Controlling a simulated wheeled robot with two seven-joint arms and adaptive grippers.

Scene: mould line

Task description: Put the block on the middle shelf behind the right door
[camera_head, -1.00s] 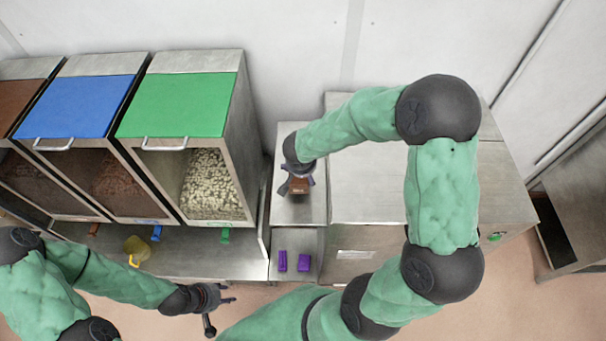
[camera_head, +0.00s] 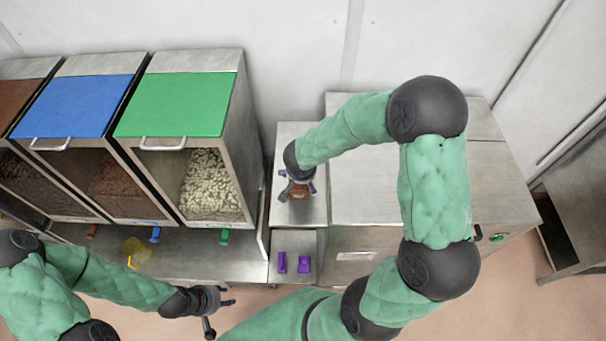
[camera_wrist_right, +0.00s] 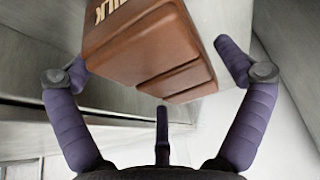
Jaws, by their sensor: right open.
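A brown block (camera_head: 299,191) with pale lettering stands on the small steel stand (camera_head: 309,212) beside the bins. In the right wrist view the block (camera_wrist_right: 150,50) fills the upper middle, between the spread fingers. My left gripper (camera_head: 220,305) hangs empty at the lower middle, fingers spread, away from the block. A steel cabinet (camera_head: 372,178) stands right of the stand, largely behind my right arm. Its shelves and doors cannot be made out.
Bins with green (camera_head: 175,105) and blue (camera_head: 78,105) lids stand at the left. Two purple pieces (camera_head: 282,262) lie on a lower ledge. A yellow scoop (camera_head: 136,250) lies on the left counter. A steel table (camera_head: 585,215) stands at far right.

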